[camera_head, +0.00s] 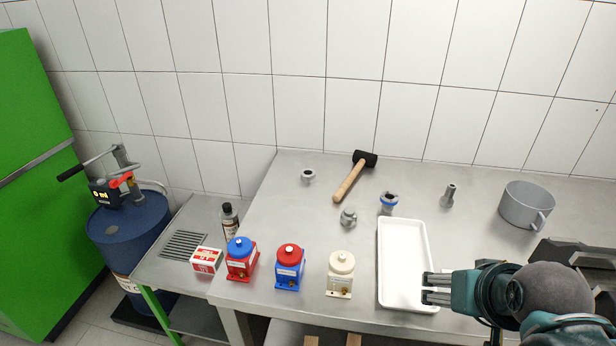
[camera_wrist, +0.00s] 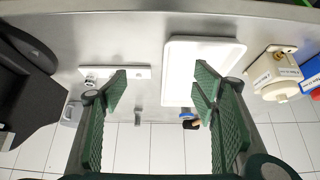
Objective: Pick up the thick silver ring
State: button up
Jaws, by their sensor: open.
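The thick silver ring appears to be the short, round silver piece (camera_head: 308,176) at the back left of the steel table in the head view. It stands apart from other things, and I cannot make it out in the wrist view. My gripper (camera_head: 426,288) is at the front right of the table, over the right edge of the white tray (camera_head: 381,262), far from the ring. In the wrist view my gripper (camera_wrist: 160,84) has its two green fingers wide apart with nothing between them. The tray (camera_wrist: 205,47) shows beyond the fingers there.
A mallet (camera_head: 349,184), a silver fitting (camera_head: 348,218), a blue-and-silver part (camera_head: 388,202) and a bolt-like part (camera_head: 448,196) lie around the table. A grey pot (camera_head: 524,206) stands at the right. Red (camera_head: 242,263), blue (camera_head: 289,272) and cream (camera_head: 340,278) pumps line the front.

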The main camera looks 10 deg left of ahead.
jog(key=shift+c, duration=1)
jog(key=w+a+r+n+g+p, duration=0.2)
jog(key=w+a+r+n+p, duration=0.3)
jog(key=w+r, duration=0.7)
jog(key=w+a+r+n+g+p, duration=0.1)
jog(key=w+a+n+p, duration=0.15)
jog(key=w+a, duration=0.4)
jog(key=w+a+r+n+g+p, duration=0.15)
jog(key=w+a+p, duration=0.25)
jog(key=w, duration=0.6)
jog(key=w+a+f+n+p, duration=0.2)
jog(key=w+a+f+p, duration=0.1)
jog(key=w+a, duration=0.3)
jog(key=w+a+f+n+g+p, duration=0.1)
jog(key=w+a+f+n+p, duration=0.2)
jog(key=w+a+f, duration=0.2)
jog(key=w+a+f+n+g+p, duration=0.1)
jog(key=w+a+f+n+p, duration=0.2)
jog(key=w+a, duration=0.5)
jog(key=shift+w+a+f+g+p, duration=0.15)
jog(key=shift+a+f+p, duration=0.1)
jog(key=shift+a, duration=0.75)
jog(key=shift+a+f+g+p, duration=0.1)
jog(key=shift+a+f+p, duration=0.1)
jog(key=shift+a, duration=0.75)
jog(key=shift+w+a+f+n, duration=0.1)
jog(key=shift+a+f+n, duration=0.3)
jog(key=shift+f, duration=0.05)
